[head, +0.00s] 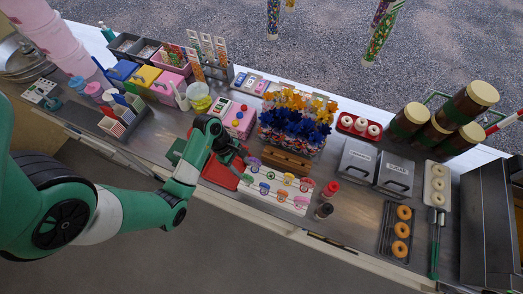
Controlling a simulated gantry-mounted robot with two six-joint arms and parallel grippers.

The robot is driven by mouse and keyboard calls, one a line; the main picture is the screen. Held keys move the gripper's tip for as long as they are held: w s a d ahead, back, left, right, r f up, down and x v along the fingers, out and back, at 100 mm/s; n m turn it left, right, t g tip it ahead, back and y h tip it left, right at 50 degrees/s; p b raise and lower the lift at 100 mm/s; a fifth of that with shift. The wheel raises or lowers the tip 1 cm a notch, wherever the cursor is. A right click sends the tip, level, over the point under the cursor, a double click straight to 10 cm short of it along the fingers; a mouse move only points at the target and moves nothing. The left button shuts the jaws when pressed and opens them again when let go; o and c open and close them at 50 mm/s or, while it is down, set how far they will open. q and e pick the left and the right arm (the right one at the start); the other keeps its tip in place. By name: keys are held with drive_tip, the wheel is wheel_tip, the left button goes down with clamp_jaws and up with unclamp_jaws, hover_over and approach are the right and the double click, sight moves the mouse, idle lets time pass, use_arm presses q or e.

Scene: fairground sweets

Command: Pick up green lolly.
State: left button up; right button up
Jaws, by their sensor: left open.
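Small lollies in several colours lie in rows on a white sheet (276,205) near the front edge of the counter. A green lolly (247,179) appears to be at the sheet's left end, but it is small and hard to make out. My left gripper (237,163) is open, just left of the lollies and above a red board (219,174). It partly covers the board and the sheet's left end. I see nothing between its fingers. My right gripper is not in view.
A brown wooden block (286,162) and a tub of blue and yellow wrapped sweets (295,118) stand behind the lollies. A pink box (239,120) is behind the gripper.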

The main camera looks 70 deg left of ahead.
sight(249, 180)
use_arm(q)
drive_tip(key=shift+s+a+r+n, duration=0.2)
drive_tip(key=shift+s+r, duration=0.1)
drive_tip(key=shift+s, duration=0.15)
drive_tip(key=shift+s+a+r+n, duration=0.1)
drive_tip(key=shift+s+a+r, duration=0.05)
drive_tip(key=shift+s+r, duration=0.2)
drive_tip(key=b+x, duration=0.2)
drive_tip(key=x, duration=0.9)
drive_tip(key=shift+w+a+f, duration=0.1)
drive_tip(key=shift+f, duration=0.3)
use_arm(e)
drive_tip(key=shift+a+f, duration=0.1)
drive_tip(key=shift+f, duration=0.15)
use_arm(q)
drive_tip(key=shift+c, duration=0.3)
clamp_jaws()
